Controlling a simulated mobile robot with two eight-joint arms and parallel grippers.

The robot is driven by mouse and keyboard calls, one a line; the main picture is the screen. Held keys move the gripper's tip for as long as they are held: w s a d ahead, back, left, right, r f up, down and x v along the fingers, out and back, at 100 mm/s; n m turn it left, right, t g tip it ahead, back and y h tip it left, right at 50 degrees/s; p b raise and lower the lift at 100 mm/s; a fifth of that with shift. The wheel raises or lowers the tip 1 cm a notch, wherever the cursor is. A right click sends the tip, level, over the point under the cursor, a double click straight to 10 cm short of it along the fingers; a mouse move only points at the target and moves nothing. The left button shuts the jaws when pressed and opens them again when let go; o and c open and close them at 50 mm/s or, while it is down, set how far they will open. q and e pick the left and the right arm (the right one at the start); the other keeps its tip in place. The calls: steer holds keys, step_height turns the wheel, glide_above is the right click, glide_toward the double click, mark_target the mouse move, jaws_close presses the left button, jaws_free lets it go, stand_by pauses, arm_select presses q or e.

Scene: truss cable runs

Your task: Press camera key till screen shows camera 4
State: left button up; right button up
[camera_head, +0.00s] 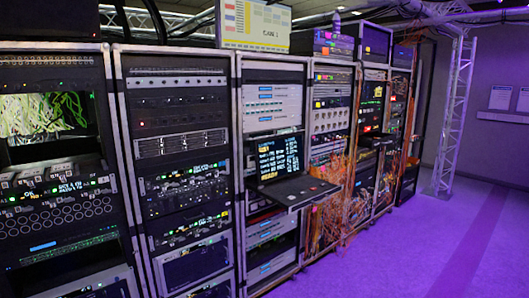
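A dark display (277,157) with rows of small lit text is in the middle rack; the text is too small to read. A shelf (300,190) sticks out below it, with a small reddish key or button on top. I cannot tell which key is the camera key. Neither of my grippers is in view.
A row of equipment racks (107,150) runs from the left to the centre. Orange cables (330,215) hang in front of the racks right of the shelf. A truss post (456,115) stands at the right. The purple floor (420,250) at the right is clear.

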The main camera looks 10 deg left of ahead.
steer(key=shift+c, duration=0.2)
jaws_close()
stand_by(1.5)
